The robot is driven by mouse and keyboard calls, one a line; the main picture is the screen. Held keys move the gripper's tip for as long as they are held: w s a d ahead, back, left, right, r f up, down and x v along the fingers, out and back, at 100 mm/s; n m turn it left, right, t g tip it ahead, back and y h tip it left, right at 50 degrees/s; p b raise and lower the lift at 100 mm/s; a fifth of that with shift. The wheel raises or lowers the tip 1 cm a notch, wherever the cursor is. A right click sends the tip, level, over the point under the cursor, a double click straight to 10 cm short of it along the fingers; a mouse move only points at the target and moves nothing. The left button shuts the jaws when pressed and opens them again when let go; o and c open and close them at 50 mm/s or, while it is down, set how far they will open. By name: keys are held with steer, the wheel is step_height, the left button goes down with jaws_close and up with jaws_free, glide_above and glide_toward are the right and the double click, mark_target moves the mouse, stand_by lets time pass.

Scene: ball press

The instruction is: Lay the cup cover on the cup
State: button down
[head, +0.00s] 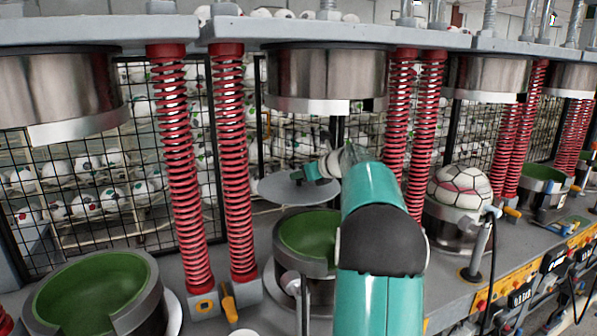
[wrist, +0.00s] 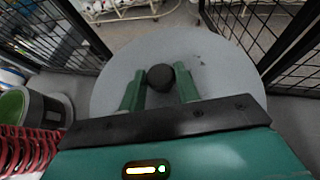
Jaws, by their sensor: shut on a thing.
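The cup cover (head: 284,190) is a flat grey disc with a dark knob (wrist: 160,77) at its middle. My gripper (head: 311,173) is shut on this knob and holds the cover roughly level. The wrist view shows the green fingers of my gripper (wrist: 160,82) on either side of the knob, with the disc (wrist: 140,50) spreading beyond them. The cup (head: 308,232), metal with a green lining, stands below the cover in the head view. The cover is apart from the cup, above and behind its rim in the picture. My arm hides the cup's right side.
A metal press head (head: 325,75) hangs above the cup. Red springs (head: 236,165) stand close on the left, others (head: 398,120) on the right. Another green-lined cup (head: 90,295) is at lower left; a ball (head: 460,187) sits at the right station. Wire mesh (head: 180,120) stands behind.

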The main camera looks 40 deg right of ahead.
steer(key=s+a, duration=0.4)
steer(key=s, duration=1)
steer(key=shift+s+a+f, duration=0.1)
steer(key=shift+f, duration=0.7)
steer(key=shift+s+a+f, duration=0.15)
steer(key=shift+f, duration=0.6)
steer(key=shift+s+a+f, duration=0.1)
steer(key=shift+f, duration=0.7)
steer(key=shift+f, duration=1.1)
steer(key=c, duration=0.9)
jaws_free()
steer(key=shift+c, duration=0.2)
steer(key=shift+f, duration=0.1)
steer(key=v, duration=1.4)
steer(key=shift+w, duration=0.1)
